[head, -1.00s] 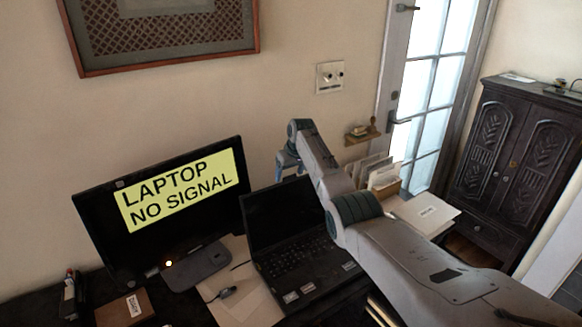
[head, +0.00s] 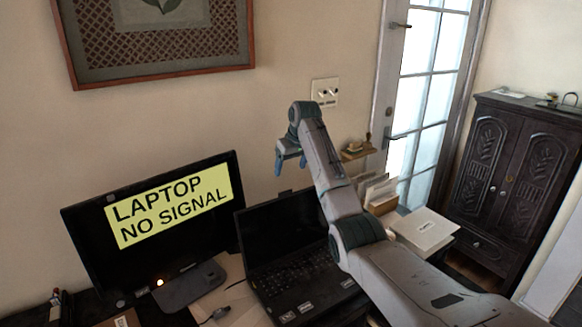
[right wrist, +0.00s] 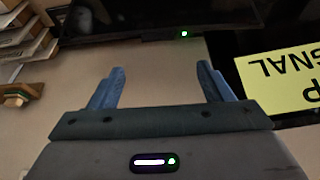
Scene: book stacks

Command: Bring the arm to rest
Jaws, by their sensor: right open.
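My right gripper (head: 290,163) is raised in front of the wall, above the laptop's screen, at the end of my right arm. In the right wrist view its two blue fingers (right wrist: 160,88) stand wide apart with nothing between them. The open laptop (head: 290,250) stands on the desk below, its screen dark. It also shows upside down at the top of the right wrist view (right wrist: 160,18). My left gripper is in neither view.
A monitor (head: 130,265) reading "LAPTOP NO SIGNAL" stands left of the laptop. A white box (head: 425,230) and a file holder with papers (head: 377,194) are to the right. A small wall shelf (head: 358,153) sits near the door (head: 425,90). A dark cabinet (head: 515,180) stands far right.

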